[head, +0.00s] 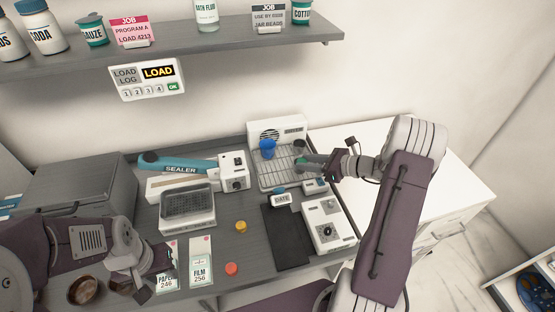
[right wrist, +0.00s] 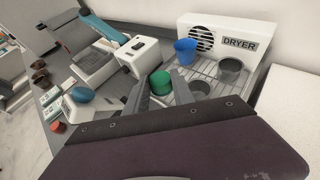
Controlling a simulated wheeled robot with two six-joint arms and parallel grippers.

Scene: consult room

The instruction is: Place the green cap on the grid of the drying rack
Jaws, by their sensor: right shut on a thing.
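The green cap (right wrist: 160,83) is between the fingertips of my right gripper (right wrist: 162,86), which is shut on it. In the head view the cap (head: 301,161) is partly hidden by my right gripper (head: 310,164), which reaches in from the right over the drying rack (head: 270,181). The rack's wire grid (right wrist: 212,71) shows beside and behind the cap in the right wrist view. I cannot tell whether the cap touches the grid. My left gripper (head: 158,270) is low at the left, near the paper and film packets; its fingers are not clear.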

